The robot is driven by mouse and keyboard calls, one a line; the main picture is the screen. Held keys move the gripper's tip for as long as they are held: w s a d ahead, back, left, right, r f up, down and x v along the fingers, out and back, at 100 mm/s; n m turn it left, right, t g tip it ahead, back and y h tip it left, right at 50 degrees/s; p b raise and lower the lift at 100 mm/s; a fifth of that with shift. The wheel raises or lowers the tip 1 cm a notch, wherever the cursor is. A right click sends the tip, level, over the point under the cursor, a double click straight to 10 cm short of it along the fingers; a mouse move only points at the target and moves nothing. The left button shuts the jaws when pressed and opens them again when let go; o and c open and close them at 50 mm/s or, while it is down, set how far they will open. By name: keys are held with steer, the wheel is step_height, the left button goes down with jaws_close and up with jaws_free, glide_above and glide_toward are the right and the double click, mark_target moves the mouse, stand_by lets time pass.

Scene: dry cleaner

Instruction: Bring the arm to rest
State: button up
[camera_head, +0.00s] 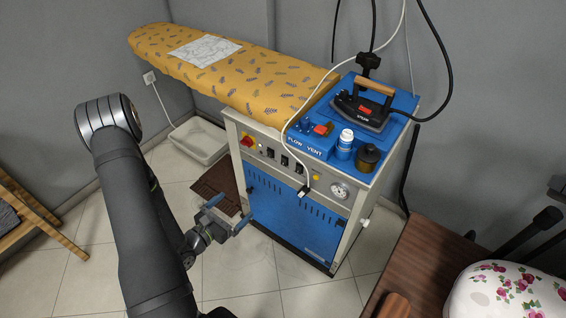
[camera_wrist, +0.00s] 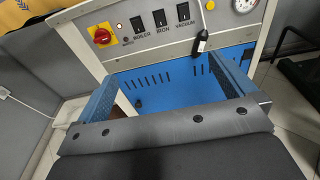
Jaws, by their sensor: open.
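My gripper (camera_head: 229,214) hangs in the air in front of the blue lower panel of the steam station, apart from it. Its two blue fingers are spread with nothing between them. In the wrist view the open gripper (camera_wrist: 172,90) faces the station's front, with the blue panel (camera_wrist: 185,88) behind and the switch row above. My arm comes in from the lower left in the head view, raised and bent.
The station's blue top (camera_head: 351,89) holds an iron (camera_head: 360,110), a white bottle (camera_head: 345,141) and a dark jar (camera_head: 367,157). A yellow ironing board (camera_head: 235,80) carries a white cloth (camera_head: 205,50). A brown table (camera_head: 425,262) stands right; a grey tray (camera_head: 200,141) lies on the floor.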

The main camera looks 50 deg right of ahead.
steer(key=a, duration=0.6)
steer(key=shift+a+r, duration=0.3)
steer(key=shift+r, duration=0.15)
steer(key=shift+d, duration=0.15)
steer(key=d+f, duration=0.1)
steer(key=d, duration=0.7)
steer(key=shift+d, duration=0.15)
stand_by(0.4)
